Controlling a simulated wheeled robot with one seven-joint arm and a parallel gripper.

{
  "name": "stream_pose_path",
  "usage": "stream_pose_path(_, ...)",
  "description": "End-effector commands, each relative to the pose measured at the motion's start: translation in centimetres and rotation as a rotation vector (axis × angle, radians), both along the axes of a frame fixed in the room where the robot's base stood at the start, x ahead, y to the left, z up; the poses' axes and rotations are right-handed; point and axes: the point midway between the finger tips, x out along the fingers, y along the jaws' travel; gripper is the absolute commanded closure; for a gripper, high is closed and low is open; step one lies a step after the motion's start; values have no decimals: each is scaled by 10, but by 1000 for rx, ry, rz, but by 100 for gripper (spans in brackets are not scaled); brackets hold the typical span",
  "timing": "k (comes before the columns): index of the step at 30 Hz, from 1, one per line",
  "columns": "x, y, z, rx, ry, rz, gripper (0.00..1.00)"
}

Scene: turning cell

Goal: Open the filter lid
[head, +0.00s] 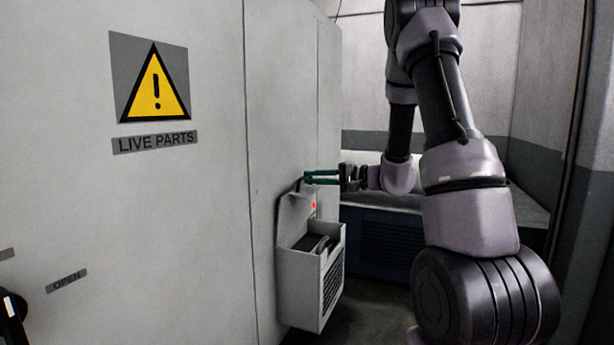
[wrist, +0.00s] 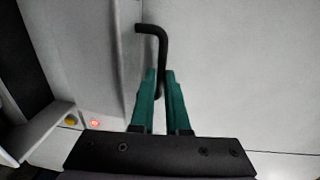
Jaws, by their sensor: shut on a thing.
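The filter housing (head: 303,292) is a pale box on the side of the grey cabinet, with its top open and dark parts showing inside. A pale flap (head: 296,192), which looks like the filter lid, stands raised above the opening against the cabinet. My gripper (head: 308,178) is at the top edge of this flap, its green fingers reaching left. In the wrist view, my gripper (wrist: 160,78) is shut on a bent black handle (wrist: 150,29). The handle's lower end is partly hidden between the fingers. The handle's join to the lid is unclear.
A small red light (head: 313,206) glows above the housing; it also shows in the wrist view (wrist: 95,124), near a yellow button (wrist: 70,120). The cabinet (head: 200,230) fills the left. A dark, louvred low unit (head: 375,245) stands behind the housing.

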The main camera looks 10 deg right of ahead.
Motion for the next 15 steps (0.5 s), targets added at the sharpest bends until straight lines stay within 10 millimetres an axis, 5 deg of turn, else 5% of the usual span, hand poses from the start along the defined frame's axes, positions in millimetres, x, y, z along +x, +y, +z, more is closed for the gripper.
stream_pose_path(7, -16, -21, -13, 55, -36, -3, 100)
stream_pose_path(15, -18, -23, -16, 52, -36, 0, 100)
